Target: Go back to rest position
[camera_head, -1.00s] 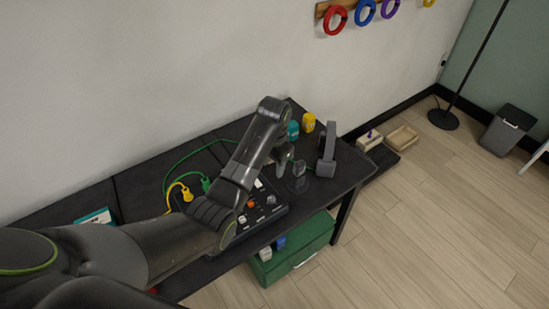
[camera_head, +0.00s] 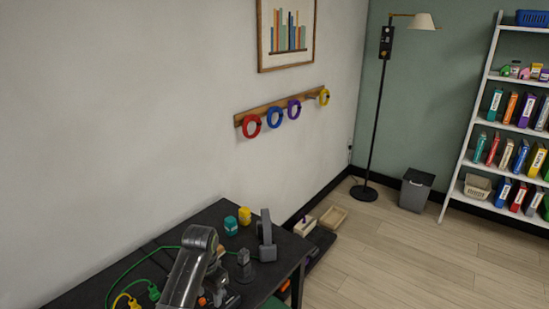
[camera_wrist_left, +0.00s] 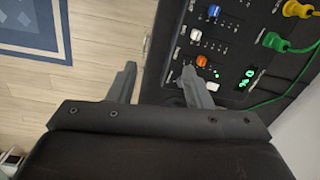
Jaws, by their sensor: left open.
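My left arm comes into the head view from the bottom, over the dark workbench (camera_head: 216,212). My left gripper (camera_head: 216,280) is only partly visible there. In the left wrist view, the left gripper (camera_wrist_left: 160,78) is open, with its two fingers apart and nothing between them. It is above the front edge of the bench, and one finger overlaps a black control panel (camera_wrist_left: 222,50) with blue, white and orange knobs. Whether the finger touches the panel cannot be told. My right gripper is in neither view.
Yellow and green plugs (camera_head: 154,292) with cables lie on the bench. A teal container (camera_head: 230,226), a yellow container (camera_head: 244,216) and a grey stand (camera_head: 266,238) stand toward its far end. Wooden trays (camera_head: 333,217) are beyond it. Open floor (camera_head: 420,260) extends right.

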